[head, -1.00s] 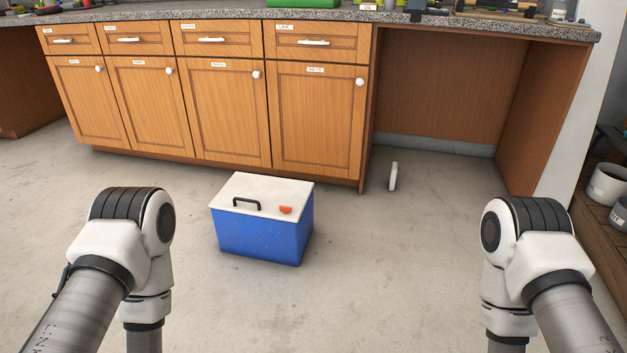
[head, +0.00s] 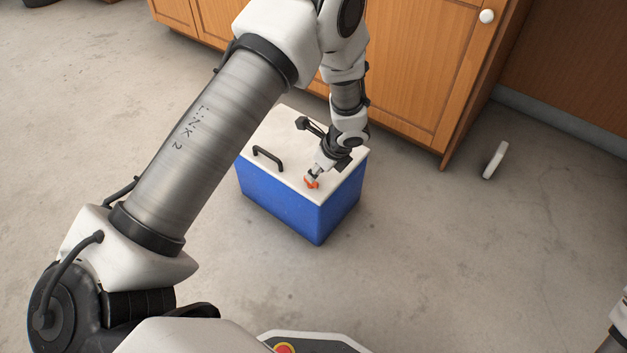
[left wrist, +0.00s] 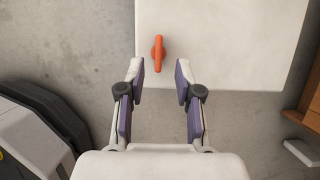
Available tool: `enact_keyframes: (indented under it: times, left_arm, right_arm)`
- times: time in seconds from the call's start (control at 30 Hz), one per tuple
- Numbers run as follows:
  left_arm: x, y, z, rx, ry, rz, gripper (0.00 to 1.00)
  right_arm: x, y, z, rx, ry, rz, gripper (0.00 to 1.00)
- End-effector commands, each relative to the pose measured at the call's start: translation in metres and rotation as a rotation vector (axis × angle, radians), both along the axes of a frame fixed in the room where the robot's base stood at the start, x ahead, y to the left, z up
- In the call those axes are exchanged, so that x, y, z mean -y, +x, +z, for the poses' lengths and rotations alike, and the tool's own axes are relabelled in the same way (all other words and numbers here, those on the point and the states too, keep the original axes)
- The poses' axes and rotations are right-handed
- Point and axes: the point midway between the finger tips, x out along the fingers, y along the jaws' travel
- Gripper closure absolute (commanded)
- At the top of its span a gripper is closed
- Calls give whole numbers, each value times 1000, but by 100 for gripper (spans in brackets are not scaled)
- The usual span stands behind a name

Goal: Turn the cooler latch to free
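The cooler (head: 285,205) is a blue box with a white lid (head: 283,127) on the floor. A black carry handle (head: 268,157) is on the lid. The orange latch (head: 311,184) is near the lid's front edge; in the left wrist view the latch (left wrist: 158,54) is a narrow bar pointing up and down the picture. My left gripper (head: 313,175) is over the latch, pointing down. In the left wrist view its fingers (left wrist: 160,70) are spread and empty, with the latch just past the tips, nearer the left finger. Contact cannot be told. My right gripper is out of view.
Wooden cabinets (head: 425,75) stand behind the cooler. The concrete floor around the cooler is clear.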

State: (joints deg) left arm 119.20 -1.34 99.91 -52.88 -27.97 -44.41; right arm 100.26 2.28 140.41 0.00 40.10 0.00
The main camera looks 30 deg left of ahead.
Motion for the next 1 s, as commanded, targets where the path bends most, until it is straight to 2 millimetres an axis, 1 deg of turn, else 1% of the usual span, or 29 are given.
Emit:
enact_keyframes:
  times: [0.03, 0.1, 0.2, 0.3, 0.5, 0.57, 0.6, 0.83, 1.0]
  left_arm:
    - [-4, 0, -18, -1, -1, 1, 66]
    - [-9, 0, -30, -1, -2, 3, 66]
    - [-14, 1, -39, 0, -2, 3, 66]
    - [-16, 1, -42, 0, -2, 2, 66]
    - [-16, 0, -41, 0, -2, 3, 66]
    - [-16, 0, -41, -1, -2, 4, 87]
    - [-16, 0, -41, -1, -2, 4, 100]
    - [-16, 0, -41, -1, -3, 4, 100]
    - [-16, 0, -40, -1, -3, 22, 100]
  right_arm:
    - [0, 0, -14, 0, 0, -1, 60]
    - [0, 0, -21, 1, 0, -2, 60]
    - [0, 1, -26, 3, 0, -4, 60]
    - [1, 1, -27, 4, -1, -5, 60]
    - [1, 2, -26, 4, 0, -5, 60]
    - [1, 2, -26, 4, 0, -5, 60]
    - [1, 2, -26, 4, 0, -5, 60]
    - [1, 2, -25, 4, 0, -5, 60]
    - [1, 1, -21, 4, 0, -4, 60]
